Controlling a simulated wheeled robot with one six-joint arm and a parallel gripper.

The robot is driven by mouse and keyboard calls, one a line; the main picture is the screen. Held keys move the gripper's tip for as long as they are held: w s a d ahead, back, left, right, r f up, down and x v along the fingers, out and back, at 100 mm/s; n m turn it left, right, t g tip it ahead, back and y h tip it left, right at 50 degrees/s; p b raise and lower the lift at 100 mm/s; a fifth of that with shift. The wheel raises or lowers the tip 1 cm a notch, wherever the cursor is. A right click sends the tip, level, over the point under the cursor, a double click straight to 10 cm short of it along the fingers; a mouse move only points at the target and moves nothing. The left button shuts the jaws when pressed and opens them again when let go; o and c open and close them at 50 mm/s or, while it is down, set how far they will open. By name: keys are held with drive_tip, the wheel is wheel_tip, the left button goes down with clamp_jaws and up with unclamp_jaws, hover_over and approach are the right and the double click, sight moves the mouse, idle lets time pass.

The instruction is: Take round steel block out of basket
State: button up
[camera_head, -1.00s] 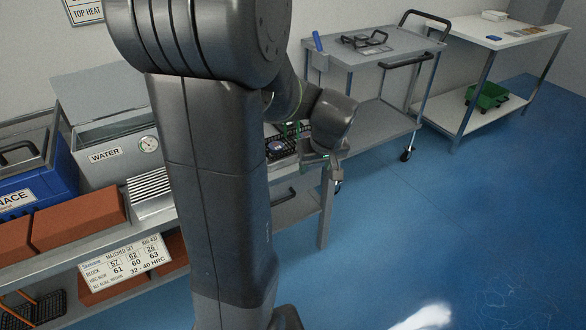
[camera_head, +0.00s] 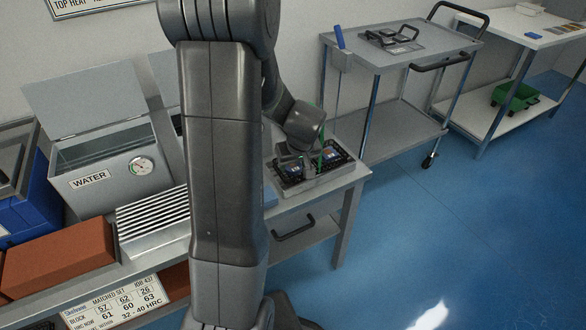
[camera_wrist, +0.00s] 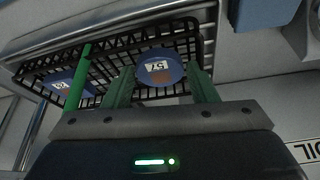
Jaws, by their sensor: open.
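The black wire basket (camera_head: 349,158) sits at the right end of the bench; it also shows in the wrist view (camera_wrist: 100,49). In the wrist view a round block (camera_wrist: 158,66) with a blue top and a white label reading 57 upside down lies in the basket. A second blue-topped labelled block (camera_wrist: 60,86) lies toward the basket's left end. My gripper (camera_wrist: 160,72) is open, its green fingers on either side of the round block in the picture. Whether they touch it I cannot tell. In the head view my gripper (camera_head: 303,158) is over the basket, partly hidden by my arm.
The water tank (camera_head: 112,168) and a ribbed metal block (camera_head: 153,224) stand on the bench to the left. A grey cart (camera_head: 385,55) stands behind; blue floor is clear at right.

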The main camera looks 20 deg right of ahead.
drive_tip(key=shift+c, duration=0.2)
drive_tip(key=c, duration=0.7)
drive_tip(key=shift+r, duration=0.1)
drive_tip(key=shift+c, duration=0.2)
